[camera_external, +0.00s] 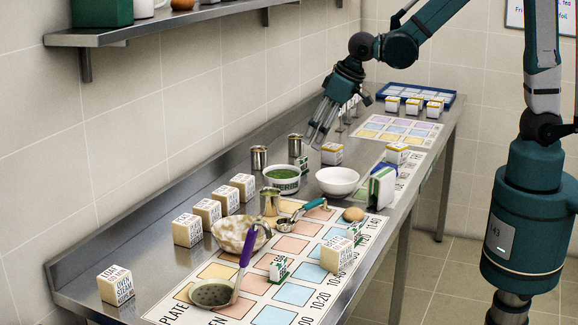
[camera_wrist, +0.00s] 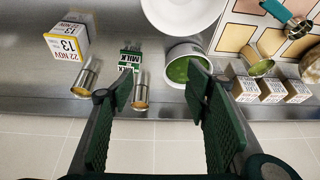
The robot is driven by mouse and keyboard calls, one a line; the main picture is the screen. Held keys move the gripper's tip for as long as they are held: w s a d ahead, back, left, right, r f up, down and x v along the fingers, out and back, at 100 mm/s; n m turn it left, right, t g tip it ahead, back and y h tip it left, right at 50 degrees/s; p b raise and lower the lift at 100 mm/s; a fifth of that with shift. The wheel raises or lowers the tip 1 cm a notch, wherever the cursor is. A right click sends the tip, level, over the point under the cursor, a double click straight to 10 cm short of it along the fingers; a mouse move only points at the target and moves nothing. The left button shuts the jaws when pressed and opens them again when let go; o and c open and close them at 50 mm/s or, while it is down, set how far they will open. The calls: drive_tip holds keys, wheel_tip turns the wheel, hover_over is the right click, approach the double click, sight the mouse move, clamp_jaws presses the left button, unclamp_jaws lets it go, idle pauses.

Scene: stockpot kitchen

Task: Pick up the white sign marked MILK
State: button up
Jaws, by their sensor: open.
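The white and green sign marked MILK (camera_wrist: 130,57) stands on the steel counter in the wrist view, upper left of centre, between two metal cans and a bowl of green food. In the external view a small green and white piece (camera_external: 302,163), partly hidden behind the green bowl, appears to be the same sign. My gripper (camera_external: 318,138) is above the counter near it, pointing down. In the wrist view my gripper (camera_wrist: 160,90) has its two green fingers wide apart with nothing between them; the sign lies beyond the fingertips, nearer the left finger.
Metal cans (camera_wrist: 86,77) (camera_wrist: 140,92) and the green-food bowl (camera_wrist: 187,64) stand close around the sign. A white bowl (camera_external: 338,181) and a date block (camera_external: 332,153) are near. Several cream blocks (camera_external: 187,230) line the wall side. A shelf (camera_external: 130,32) hangs above left.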

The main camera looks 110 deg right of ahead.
drive_tip(key=m+g+p, duration=0.1)
drive_tip(key=m+p, duration=0.1)
hover_over(301, 158)
drive_tip(key=s+a, duration=0.2)
wheel_tip(301, 158, down, 5)
drive_tip(key=shift+r, duration=0.2)
drive_tip(key=shift+w+f, duration=0.1)
drive_tip(key=shift+b+x, duration=0.3)
drive_tip(key=shift+x, duration=0.9)
drive_tip(key=shift+f, duration=0.15)
drive_tip(key=shift+b+x, duration=0.35)
drive_tip(key=shift+x, duration=2.1)
drive_tip(key=shift+c, duration=0.7)
drive_tip(key=c, duration=0.8)
